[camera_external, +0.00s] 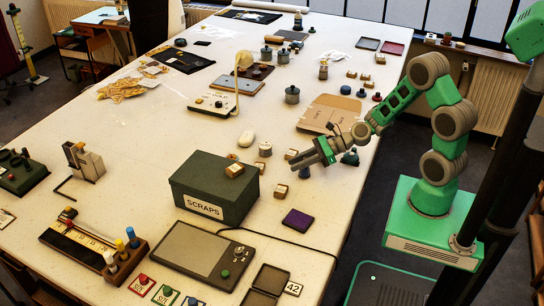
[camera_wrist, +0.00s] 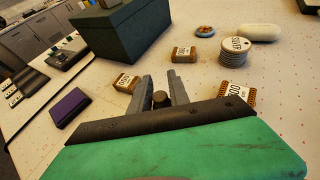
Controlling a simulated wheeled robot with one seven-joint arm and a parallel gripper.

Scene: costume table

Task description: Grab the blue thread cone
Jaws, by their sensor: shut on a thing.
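My gripper (camera_external: 298,163) is low over the near right part of the table, pointing left. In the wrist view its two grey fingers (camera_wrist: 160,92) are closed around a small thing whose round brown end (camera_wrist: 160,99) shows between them. In the external view a small dark blue piece, which looks like the blue thread cone (camera_external: 304,173), shows just under the fingertips. The fingers hide most of it. I cannot tell whether it touches the table.
The dark green SCRAPS box (camera_external: 205,208) stands left of my gripper. Small labelled blocks (camera_external: 281,190) and a purple pad (camera_external: 298,220) lie close by. In the wrist view a stack of white discs (camera_wrist: 234,52) and a white mouse-like object (camera_wrist: 258,32) stand beyond the fingers.

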